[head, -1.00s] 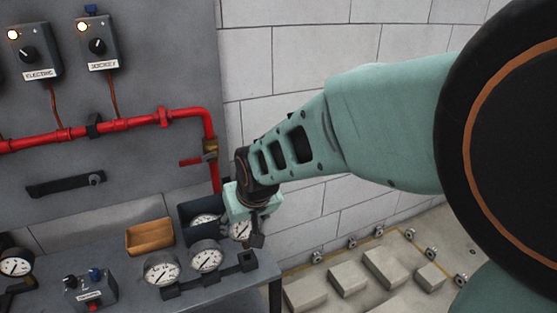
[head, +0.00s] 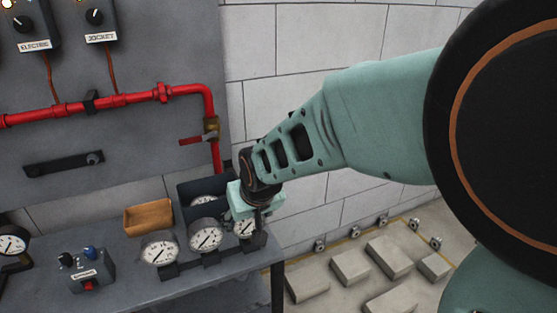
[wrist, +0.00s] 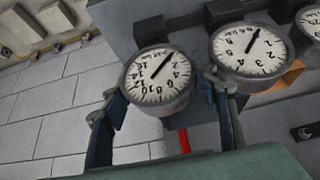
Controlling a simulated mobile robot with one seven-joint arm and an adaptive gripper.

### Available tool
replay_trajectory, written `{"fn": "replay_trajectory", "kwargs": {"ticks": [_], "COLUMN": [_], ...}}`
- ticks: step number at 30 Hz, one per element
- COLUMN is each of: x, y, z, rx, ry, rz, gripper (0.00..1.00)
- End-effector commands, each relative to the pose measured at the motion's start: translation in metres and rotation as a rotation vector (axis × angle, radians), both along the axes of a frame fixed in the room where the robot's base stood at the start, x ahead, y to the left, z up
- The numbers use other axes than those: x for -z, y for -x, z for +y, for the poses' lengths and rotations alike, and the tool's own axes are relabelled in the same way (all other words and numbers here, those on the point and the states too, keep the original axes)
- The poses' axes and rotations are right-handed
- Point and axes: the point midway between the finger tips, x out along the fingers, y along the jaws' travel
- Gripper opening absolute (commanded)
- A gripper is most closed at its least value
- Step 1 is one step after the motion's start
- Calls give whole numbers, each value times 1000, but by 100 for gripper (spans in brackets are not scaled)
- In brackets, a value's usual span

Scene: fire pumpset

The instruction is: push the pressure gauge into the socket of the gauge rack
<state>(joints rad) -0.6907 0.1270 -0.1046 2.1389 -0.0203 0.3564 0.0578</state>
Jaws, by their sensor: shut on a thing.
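The pressure gauge (wrist: 160,76), round with a white dial, sits between the two fingers of my gripper (wrist: 170,100) in the wrist view. My gripper (head: 246,214) is shut on it at the right end of the gauge rack (head: 190,267) in the head view. The held gauge (head: 245,228) is in line with two other gauges on the rack, a left one (head: 160,250) and a middle one (head: 206,235). The middle gauge (wrist: 248,52) is close beside a finger in the wrist view. The socket under the held gauge is hidden, so I cannot tell how deep it sits.
A dark bin (head: 190,190) holding another gauge stands behind the rack. A wooden tray (head: 148,217) is left of it. A small switch box (head: 92,270) stands at the front left. Red pipe (head: 215,150) runs down behind the bench.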

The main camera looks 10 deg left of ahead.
Motion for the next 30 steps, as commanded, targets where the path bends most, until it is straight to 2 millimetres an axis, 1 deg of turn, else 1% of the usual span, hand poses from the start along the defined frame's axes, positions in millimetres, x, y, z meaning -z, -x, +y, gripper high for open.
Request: {"fn": "replay_trajectory", "kwargs": {"ticks": [12, 13, 17, 18, 26, 29, 30], "x": [-1, -1, -1, -1, 0, -6, -11], "y": [0, 0, 0, 0, 0, 0, -1], "z": [0, 0, 0, 0, 0, 0, 0], "rx": [0, 0, 0, 0, 0, 0, 0], "ry": [-1, -1, -1, -1, 1, -1, -2], "rz": [-2, -2, -1, -1, 1, -2, -2], "gripper": [24, 58, 72, 75, 75, 75, 75]}}
